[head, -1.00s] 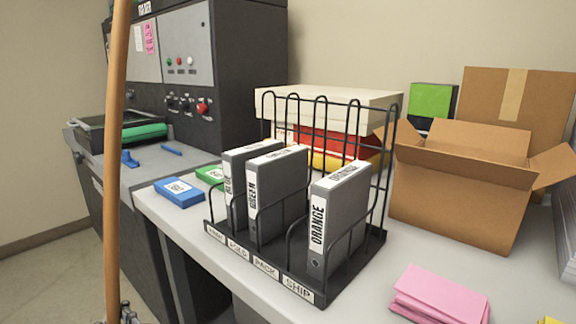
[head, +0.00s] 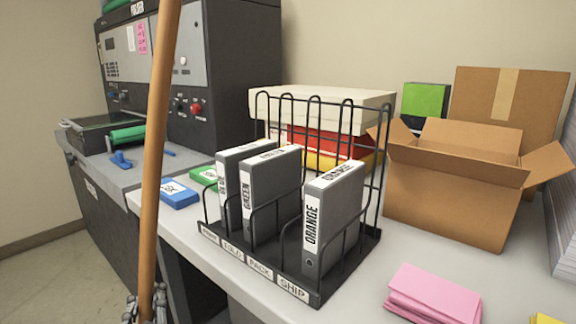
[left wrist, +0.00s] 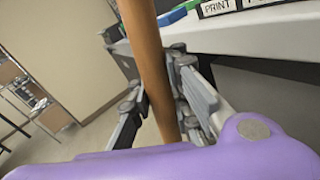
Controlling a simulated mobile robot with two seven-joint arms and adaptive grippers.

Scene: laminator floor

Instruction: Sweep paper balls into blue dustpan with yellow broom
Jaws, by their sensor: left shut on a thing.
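A long brown wooden handle (head: 155,160) stands nearly upright at the left of the head view, leaning slightly right at its top. My left gripper (head: 146,308) is shut on it at the bottom edge of that view. In the left wrist view the handle (left wrist: 148,65) passes between the fingers of my left gripper (left wrist: 158,100). The head of the broom is out of frame, so its colour does not show. No blue dustpan and no paper balls are visible. My right gripper is not in view.
A grey table (head: 365,290) carries a black wire rack (head: 262,275) with grey binders, an open cardboard box (head: 445,200) and pink paper (head: 433,294). A dark machine (head: 235,80) stands behind left. Bare floor (head: 60,280) shows at lower left.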

